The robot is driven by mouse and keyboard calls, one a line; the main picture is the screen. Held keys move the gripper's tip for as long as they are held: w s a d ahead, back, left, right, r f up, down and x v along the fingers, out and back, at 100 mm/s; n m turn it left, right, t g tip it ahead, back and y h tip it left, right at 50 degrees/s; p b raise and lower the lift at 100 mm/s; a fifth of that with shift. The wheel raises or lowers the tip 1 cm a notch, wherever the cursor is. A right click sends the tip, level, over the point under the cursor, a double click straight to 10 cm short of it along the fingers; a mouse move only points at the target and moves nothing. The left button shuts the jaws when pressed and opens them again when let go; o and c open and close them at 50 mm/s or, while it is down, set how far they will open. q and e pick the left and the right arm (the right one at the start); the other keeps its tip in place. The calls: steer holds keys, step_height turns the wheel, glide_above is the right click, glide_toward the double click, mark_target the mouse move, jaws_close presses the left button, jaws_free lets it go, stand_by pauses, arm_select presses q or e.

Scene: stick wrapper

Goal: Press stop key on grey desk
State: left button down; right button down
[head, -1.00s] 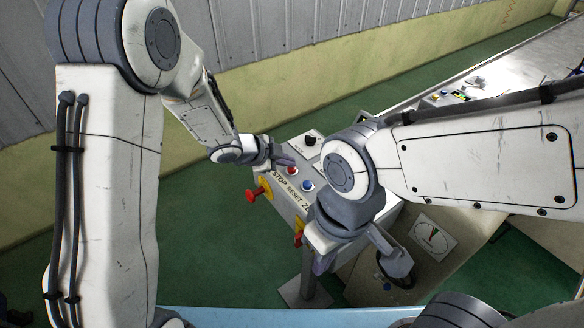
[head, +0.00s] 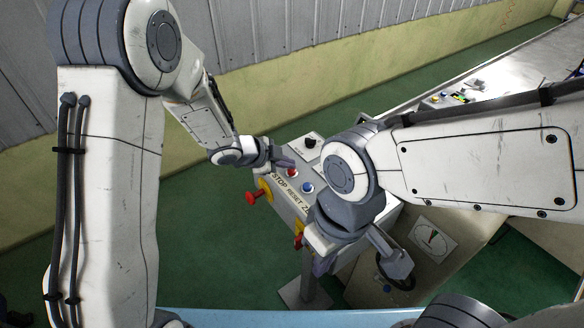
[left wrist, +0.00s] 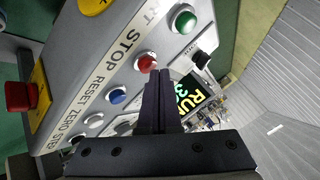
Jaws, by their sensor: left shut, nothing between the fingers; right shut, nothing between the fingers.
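The grey desk (head: 283,208) is a slanted control box on a post. Its red key (head: 292,172) sits beside the word STOP, which is clear in the left wrist view, where the red key (left wrist: 147,62) also shows. My left gripper (head: 286,162) is shut and empty, right by the red key. In the left wrist view its fingertips (left wrist: 159,73) overlap the key's lower right edge; I cannot tell whether they touch it.
A blue key (head: 307,187) by RESET is next to the red key. A green key (left wrist: 183,20) and a lit display (left wrist: 187,96) are close by. A red emergency knob (head: 253,197) juts from the desk's front. My right arm covers the desk's right part.

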arm_select(q)
steer(key=shift+r+p, duration=0.3)
steer(key=shift+r, duration=0.25)
step_height(320, 180, up, 5)
steer(key=p, duration=0.5)
stand_by(0.6)
